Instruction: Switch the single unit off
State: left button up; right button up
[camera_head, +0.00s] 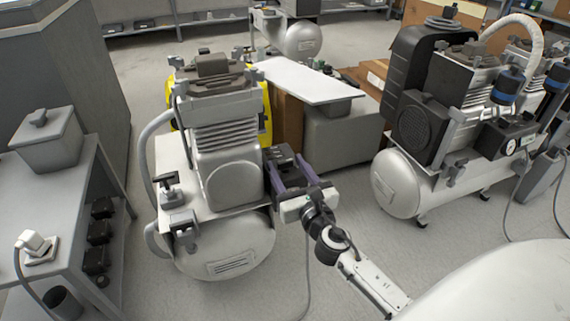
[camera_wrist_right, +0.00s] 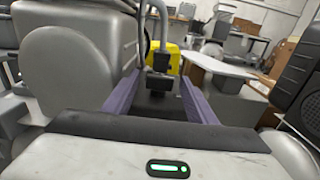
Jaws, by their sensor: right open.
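The single compressor unit (camera_head: 225,170) stands left of centre, a grey ribbed pump and motor on a white tank (camera_head: 225,250). My right gripper (camera_head: 287,165) is at the right side of this unit, its purple fingers open and pointing at a dark box (camera_head: 281,154) there. In the right wrist view, the open fingers (camera_wrist_right: 160,88) stand to either side of a dark fitting (camera_wrist_right: 160,64) with a black part below it. I cannot tell whether a finger touches it, nor how the switch is set. My left gripper is not in view.
A larger twin compressor (camera_head: 440,150) stands to the right. A grey bench (camera_head: 60,190) with a box and a plugged socket (camera_head: 36,246) is at the left. A pale board (camera_head: 305,80) lies over boxes behind my gripper. Floor shows between the compressors.

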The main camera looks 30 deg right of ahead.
jog(key=shift+x, duration=0.85)
jog(key=c, duration=1.1)
